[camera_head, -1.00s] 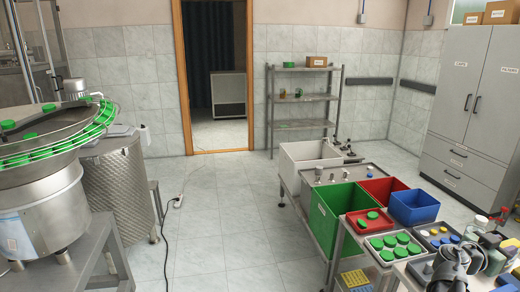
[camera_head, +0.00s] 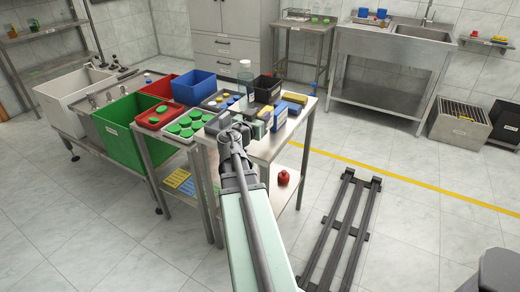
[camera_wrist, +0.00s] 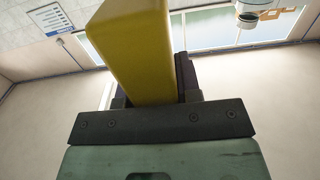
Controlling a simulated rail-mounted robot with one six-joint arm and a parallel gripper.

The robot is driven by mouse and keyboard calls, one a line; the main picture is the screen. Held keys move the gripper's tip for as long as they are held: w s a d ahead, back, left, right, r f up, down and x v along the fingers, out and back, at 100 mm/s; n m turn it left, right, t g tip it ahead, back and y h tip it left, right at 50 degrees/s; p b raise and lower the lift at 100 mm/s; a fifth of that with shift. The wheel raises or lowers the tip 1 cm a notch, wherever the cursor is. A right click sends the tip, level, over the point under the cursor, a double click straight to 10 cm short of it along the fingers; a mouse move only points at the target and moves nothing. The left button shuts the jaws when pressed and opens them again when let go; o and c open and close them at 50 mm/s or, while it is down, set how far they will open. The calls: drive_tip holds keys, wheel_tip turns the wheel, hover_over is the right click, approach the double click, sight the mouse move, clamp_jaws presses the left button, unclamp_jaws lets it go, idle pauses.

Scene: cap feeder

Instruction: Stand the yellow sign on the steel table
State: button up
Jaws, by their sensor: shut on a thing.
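In the wrist view my gripper (camera_wrist: 152,92) is shut on a yellow block-like thing, which I take for the yellow sign (camera_wrist: 130,45). It runs up and out of the top of the picture, and its lower end is hidden by the dark gripper body. In the head view my arm reaches over the near steel-topped table (camera_head: 262,150), with my gripper (camera_head: 240,128) over its left part. The held thing is hard to make out there among the items behind. Another steel table (camera_head: 300,28) stands at the back, beside the sink unit.
Green caps in a red tray (camera_head: 153,123), a green bin (camera_head: 128,143) and a blue bin (camera_head: 180,88) stand left of my arm. A yellow-and-blue box (camera_head: 294,99) and a black bin (camera_head: 267,86) crowd the near table. Dark rails (camera_head: 343,225) lie on the floor at right.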

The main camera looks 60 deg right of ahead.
sight(270, 124)
drive_tip(key=shift+f, duration=0.65)
wheel_tip(270, 124, down, 4)
drive_tip(key=b, duration=0.4)
drive_tip(key=shift+f, duration=0.1)
drive_tip(key=shift+r, duration=0.3)
drive_tip(key=shift+f, duration=0.2)
drive_tip(key=o, duration=1)
drive_tip(key=shift+o, duration=0.2)
